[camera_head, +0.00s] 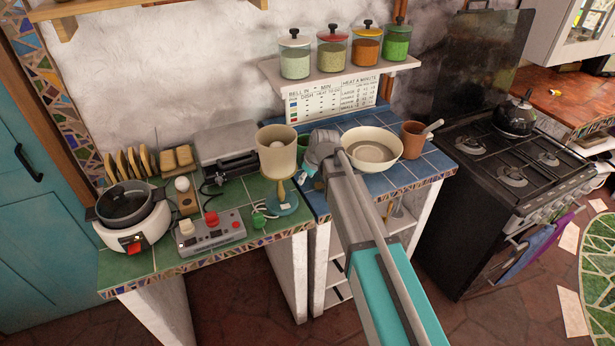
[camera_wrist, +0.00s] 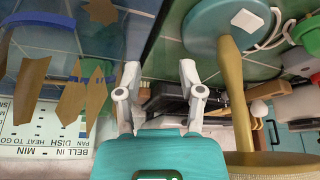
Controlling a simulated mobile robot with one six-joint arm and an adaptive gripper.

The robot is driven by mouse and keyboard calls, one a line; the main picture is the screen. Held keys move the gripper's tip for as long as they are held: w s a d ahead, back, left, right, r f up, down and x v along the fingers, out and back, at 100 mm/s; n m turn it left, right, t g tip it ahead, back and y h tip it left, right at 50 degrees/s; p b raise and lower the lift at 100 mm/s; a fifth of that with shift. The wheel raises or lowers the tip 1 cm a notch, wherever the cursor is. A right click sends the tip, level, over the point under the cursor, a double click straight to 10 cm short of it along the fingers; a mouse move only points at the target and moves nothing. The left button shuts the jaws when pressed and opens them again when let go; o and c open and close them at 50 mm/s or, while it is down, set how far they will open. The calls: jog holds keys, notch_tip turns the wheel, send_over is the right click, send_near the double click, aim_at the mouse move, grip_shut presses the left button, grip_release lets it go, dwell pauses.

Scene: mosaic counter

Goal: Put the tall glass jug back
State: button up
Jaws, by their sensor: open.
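My gripper (camera_head: 304,180) is open above the joint between the green and blue tiled counters, just right of the goblet-shaped stand. In the wrist view my gripper (camera_wrist: 158,70) has nothing between its fingers. A see-through shape with brown and green patches (camera_wrist: 78,95) and a blue curved band fills the left of the wrist view, beside the fingers. It may be the tall glass jug, but I cannot tell for sure. No tall glass jug shows clearly in the head view, where my arm covers part of the blue counter.
The beige goblet-shaped stand (camera_head: 277,150) rises close left of my gripper. A cream bowl (camera_head: 372,150) and a brown mug (camera_head: 412,140) stand right of it. A button box (camera_head: 212,233) and a white cooker (camera_head: 133,225) crowd the green counter. Jars stand on the wall shelf (camera_head: 340,76).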

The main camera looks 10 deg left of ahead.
jog(key=p+v, duration=1)
jog(key=v, duration=0.1)
jog(key=shift+r, duration=0.3)
jog(key=shift+s+d, duration=0.1)
dwell(0.8)
jog(key=s+d+m+g+h, duration=0.1)
jog(key=s+d+m, duration=0.4)
jog(key=s+d, duration=0.4)
jog(key=s+d+f+m+g+h, duration=0.1)
jog(key=s+d+m, duration=0.5)
jog(key=d, duration=1.2)
jog(key=s+h, duration=0.1)
jog(key=s, duration=0.2)
jog(key=shift+d+f+g+h, duration=0.15)
jog(key=shift+f+g+h, duration=0.05)
jog(key=shift+g+h, duration=0.1)
